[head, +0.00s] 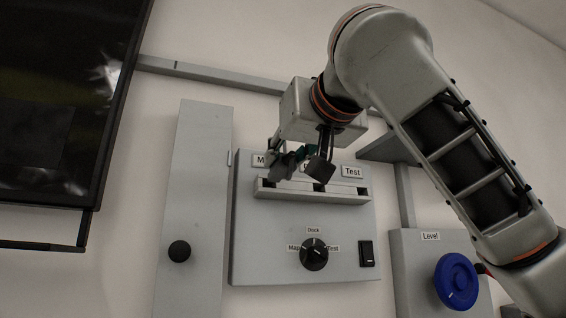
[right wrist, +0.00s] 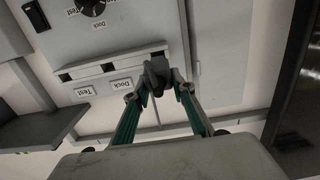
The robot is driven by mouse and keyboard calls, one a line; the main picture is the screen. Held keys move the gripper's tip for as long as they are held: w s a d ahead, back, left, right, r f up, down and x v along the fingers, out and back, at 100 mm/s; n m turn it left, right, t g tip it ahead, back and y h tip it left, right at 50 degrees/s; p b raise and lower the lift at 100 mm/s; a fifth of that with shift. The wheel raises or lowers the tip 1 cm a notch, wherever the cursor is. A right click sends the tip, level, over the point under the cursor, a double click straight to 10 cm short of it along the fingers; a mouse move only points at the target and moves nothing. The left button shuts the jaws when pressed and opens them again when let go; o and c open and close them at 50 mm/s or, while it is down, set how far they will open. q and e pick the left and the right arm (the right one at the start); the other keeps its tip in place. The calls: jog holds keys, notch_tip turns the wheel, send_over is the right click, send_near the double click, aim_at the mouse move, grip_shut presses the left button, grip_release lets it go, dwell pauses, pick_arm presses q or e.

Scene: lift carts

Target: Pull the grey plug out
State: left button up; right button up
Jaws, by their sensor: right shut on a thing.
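My right gripper (head: 283,166) comes down from the upper right to the left end of the panel's socket strip (head: 325,192). It is shut on the grey plug (right wrist: 158,70), which shows between the two fingertips in the right wrist view. A thin grey cord appears to hang from the plug there. The plug is at the end of the strip away from the "Test" label. I cannot tell how deep it sits in the strip. In the head view the fingers mostly hide it. My left gripper is not in view.
The wall panel (head: 247,250) carries a black dial (head: 314,254) and a black rocker switch (head: 367,253). A tall grey plate with a black knob (head: 179,251) stands left of it. A "Level" box with a blue wheel (head: 457,282) is at the right. A dark screen (head: 55,100) fills the upper left.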

jog(key=shift+s+d, duration=0.1)
jog(key=shift+s, duration=0.2)
jog(key=shift+r, duration=0.2)
jog(key=shift+r+p, duration=1.1)
jog(key=shift+r, duration=0.5)
jog(key=shift+r+p, duration=1.2)
jog(key=shift+r, duration=0.65)
